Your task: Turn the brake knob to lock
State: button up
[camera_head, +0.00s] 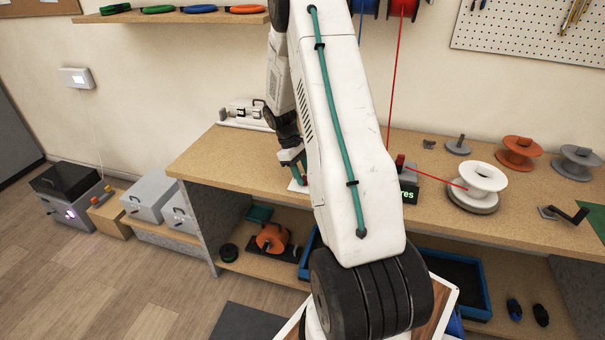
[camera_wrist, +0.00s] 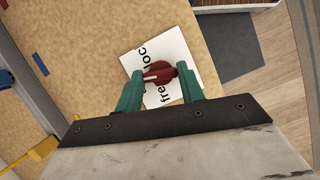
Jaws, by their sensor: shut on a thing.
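The brake knob (camera_wrist: 161,72) is dark red with a pale pointer line, and sits on a white card (camera_wrist: 180,52) on the bench. The card bears the words "free" and "loc", the latter cut short by the knob or a finger. The pale line points left in the wrist view, roughly between the two words. My gripper (camera_wrist: 160,77) has its green fingers on both sides of the knob, shut on it. In the head view my gripper (camera_head: 294,168) is low over the bench's left part, and the knob is hidden behind my arm and fingers.
The wooden bench (camera_head: 220,160) carries a white spool (camera_head: 482,180) with a red wire, orange (camera_head: 519,148) and grey spools, and a crank (camera_head: 567,214) to the right. A white device (camera_head: 245,112) stands behind my gripper. A shelf (camera_head: 170,17) hangs above.

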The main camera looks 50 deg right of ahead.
jog(key=m+y, duration=0.2)
jog(key=m, duration=0.3)
jog(key=shift+d+m, duration=0.15)
jog(key=shift+m, duration=0.15)
jog(key=m+y, duration=0.1)
jog(key=m, duration=0.1)
jog(key=m+t, duration=0.1)
jog(key=m, duration=0.2)
jog(key=shift+s+y, duration=0.1)
jog(key=shift+y, duration=0.3)
jog(key=shift+m, duration=0.3)
jog(key=o, duration=1)
jog(key=shift+d, duration=0.1)
jog(key=v, duration=0.7)
jog(key=shift+r, duration=0.4)
